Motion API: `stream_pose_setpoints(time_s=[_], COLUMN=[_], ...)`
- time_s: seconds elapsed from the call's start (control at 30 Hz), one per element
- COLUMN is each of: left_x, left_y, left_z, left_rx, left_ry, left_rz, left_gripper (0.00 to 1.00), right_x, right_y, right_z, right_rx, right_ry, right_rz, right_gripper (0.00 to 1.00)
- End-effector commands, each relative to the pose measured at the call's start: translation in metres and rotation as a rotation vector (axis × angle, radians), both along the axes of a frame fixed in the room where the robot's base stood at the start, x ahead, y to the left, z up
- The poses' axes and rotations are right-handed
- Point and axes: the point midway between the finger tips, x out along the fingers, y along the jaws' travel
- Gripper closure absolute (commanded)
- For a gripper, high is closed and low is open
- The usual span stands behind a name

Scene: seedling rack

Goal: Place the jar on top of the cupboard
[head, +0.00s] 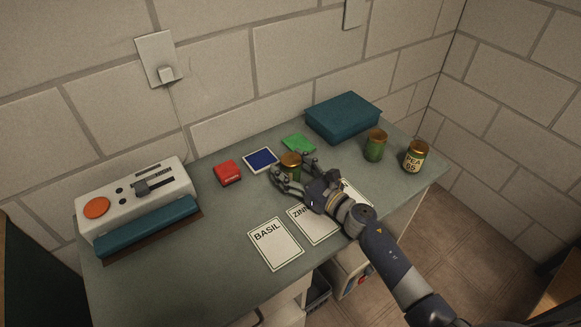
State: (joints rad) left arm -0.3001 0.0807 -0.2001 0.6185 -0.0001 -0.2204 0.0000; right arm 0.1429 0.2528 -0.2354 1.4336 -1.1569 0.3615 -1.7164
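A jar (291,160) with a copper-coloured lid stands on or just above the grey-green worktop (215,215). My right gripper (291,168) reaches in from the lower right, with its fingers on both sides of this jar. Whether they press on it cannot be told; they hide part of its body. A green jar (375,145) and a jar labelled PEA (414,157) stand upright at the worktop's right end, apart from my gripper. I cannot make out a cupboard for certain. My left gripper is not in view.
A teal box (343,117) stands at the back right. A red block (228,173), a blue-faced card (261,160) and a green packet (298,144) lie behind the gripper. A BASIL card (275,243) and a ZINN card (313,224) lie in front. A sealer-like machine (137,200) fills the left.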

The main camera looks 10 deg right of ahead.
Motion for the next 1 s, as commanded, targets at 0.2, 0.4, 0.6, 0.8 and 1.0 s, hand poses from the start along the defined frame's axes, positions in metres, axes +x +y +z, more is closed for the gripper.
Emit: stream_pose_setpoints(time_s=[0.2,0.4,0.6,0.8,1.0], left_x=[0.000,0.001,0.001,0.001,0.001], left_y=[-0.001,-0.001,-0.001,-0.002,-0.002], left_z=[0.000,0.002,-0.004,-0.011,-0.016], left_rx=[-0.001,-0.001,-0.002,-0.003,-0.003], left_ry=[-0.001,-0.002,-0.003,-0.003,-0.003], left_rz=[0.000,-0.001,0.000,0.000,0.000], left_gripper=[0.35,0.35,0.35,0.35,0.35], right_x=[0.000,-0.007,-0.041,-0.074,-0.096], right_y=[0.000,-0.005,-0.025,-0.045,-0.058], right_z=[0.000,0.001,-0.001,-0.001,0.001], right_rx=[0.000,-0.001,-0.002,-0.002,-0.001], right_ry=[0.000,0.002,0.002,0.001,0.001], right_rz=[0.000,-0.002,-0.001,-0.001,-0.001], right_gripper=[0.36,0.36,0.36,0.36,0.36])
